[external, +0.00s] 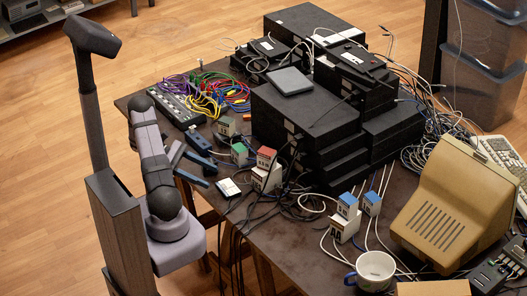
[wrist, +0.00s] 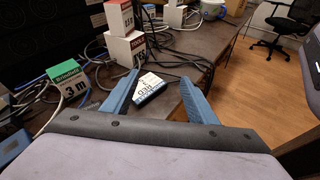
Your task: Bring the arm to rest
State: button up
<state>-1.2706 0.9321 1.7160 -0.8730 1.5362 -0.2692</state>
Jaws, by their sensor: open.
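My arm stands at the left of the external view, folded beside the table's near left edge. My gripper (external: 211,177) points right over that edge, with its blue fingers spread. In the wrist view my gripper (wrist: 158,76) is open, and nothing is held between the fingers. A small white and dark box (wrist: 150,88) lies on the table beyond the fingertips, showing between them. The same small box (external: 228,187) sits just right of the fingers in the external view. I cannot tell the exact gap between them.
A green-topped box (wrist: 69,80) and a stacked red-topped box (external: 266,158) stand near my gripper. Black equipment cases (external: 305,115), many cables, a mug (external: 374,271) and a beige monitor (external: 455,205) crowd the table (external: 285,240). The floor (external: 45,150) left of my arm is clear.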

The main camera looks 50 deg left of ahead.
jog(key=s+d+r+m+g+y+p, duration=0.2)
jog(key=d+r+m+g+y+p, duration=0.1)
jog(key=d+m, duration=0.8)
jog(key=s+d+r+m+g+y+p, duration=0.3)
jog(key=d+r+m+g+y, duration=0.2)
jog(key=d+m, duration=0.6)
jog(key=shift+d+r+m+y+p, duration=0.35)
jog(key=shift+r+m+y, duration=0.65)
jog(key=shift+y, duration=0.6)
